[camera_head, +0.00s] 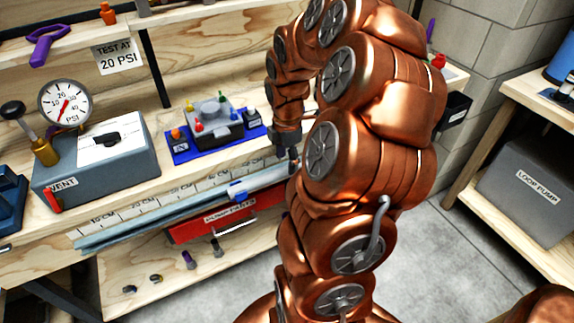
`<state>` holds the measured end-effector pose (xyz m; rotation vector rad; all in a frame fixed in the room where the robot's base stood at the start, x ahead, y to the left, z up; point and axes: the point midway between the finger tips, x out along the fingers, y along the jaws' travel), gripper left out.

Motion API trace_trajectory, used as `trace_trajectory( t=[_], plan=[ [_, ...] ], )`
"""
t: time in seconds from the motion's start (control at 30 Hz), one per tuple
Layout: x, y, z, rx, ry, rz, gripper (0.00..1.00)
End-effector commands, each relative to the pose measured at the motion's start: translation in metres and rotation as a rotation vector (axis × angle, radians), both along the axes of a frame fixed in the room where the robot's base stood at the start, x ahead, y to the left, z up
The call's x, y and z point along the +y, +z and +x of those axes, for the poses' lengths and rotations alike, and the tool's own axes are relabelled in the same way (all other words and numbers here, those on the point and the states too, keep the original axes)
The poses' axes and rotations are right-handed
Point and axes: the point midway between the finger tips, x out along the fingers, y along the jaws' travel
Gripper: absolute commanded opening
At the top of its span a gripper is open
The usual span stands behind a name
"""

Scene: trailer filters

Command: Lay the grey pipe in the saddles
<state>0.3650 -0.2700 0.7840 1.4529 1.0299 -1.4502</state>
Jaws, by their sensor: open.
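A long grey-blue pipe (160,222) runs along the front edge of the wooden bench, beside a printed centimetre scale. Its right end passes behind my arm. No other saddle shows clearly. My gripper (287,160) is at the end of the copper arm, pointing down near the pipe's visible right end. It is open, small and partly hidden by my arm. I cannot tell whether it touches the pipe.
A grey box with a pressure gauge (65,103) stands at the bench's left. A blue tray (182,157) with a small valved unit sits behind the pipe. A red drawer (212,222) is below the bench edge. A grey loop pump box (535,190) is on the right shelf.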

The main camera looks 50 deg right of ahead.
Motion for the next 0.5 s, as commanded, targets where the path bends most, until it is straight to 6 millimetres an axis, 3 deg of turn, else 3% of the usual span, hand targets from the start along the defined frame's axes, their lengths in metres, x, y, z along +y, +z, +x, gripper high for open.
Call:
trace_trajectory(
  t=[0.3,0.5],
  plan=[
    [-0.001,0.062,0.002,-0.007,0.0,-0.005,0.59],
    [0.0,0.081,0.001,-0.003,0.001,-0.002,0.59]
  ],
)
